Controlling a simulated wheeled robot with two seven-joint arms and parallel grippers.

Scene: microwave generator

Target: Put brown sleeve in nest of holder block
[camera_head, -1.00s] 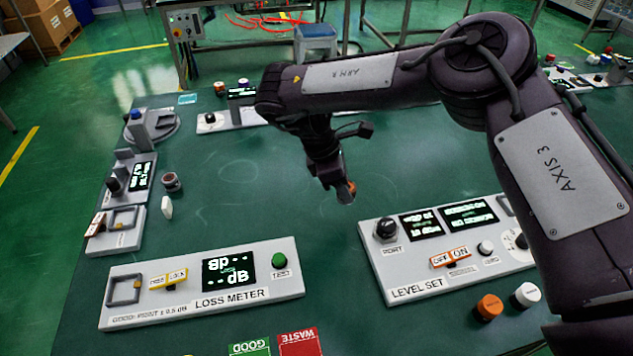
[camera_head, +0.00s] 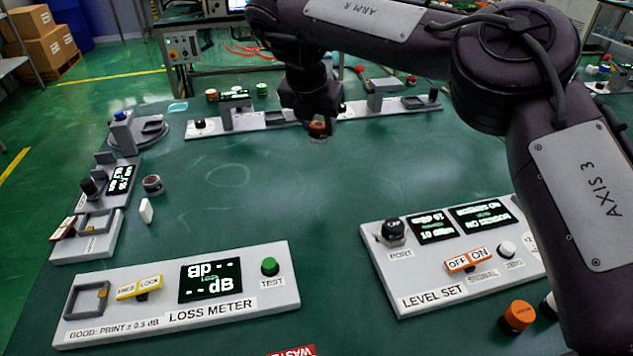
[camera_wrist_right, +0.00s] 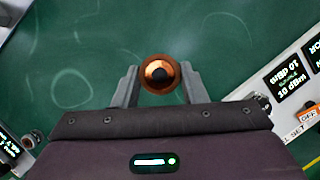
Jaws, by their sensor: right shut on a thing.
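My right gripper (camera_head: 319,130) is shut on a round copper-brown piece (camera_wrist_right: 159,73) with a dark centre, which looks like the brown sleeve. In the right wrist view it sits between the two grey fingers (camera_wrist_right: 159,88). In the head view the piece (camera_head: 319,127) hangs above the far part of the green table, its underside clear of the surface as far as I can tell. No holder block is labelled. Grey blocks stand at the back right (camera_head: 383,95) and on the left stations (camera_head: 122,132); I cannot tell which has the nest. My left gripper is out of view.
A loss meter panel (camera_head: 226,308) and a level set panel (camera_head: 420,292) lie at the front. A small dark-brown cylinder (camera_head: 152,185) and a white piece (camera_head: 146,211) stand at the left. An orange cap (camera_head: 517,316) is front right. The table's middle (camera_head: 290,200) is clear.

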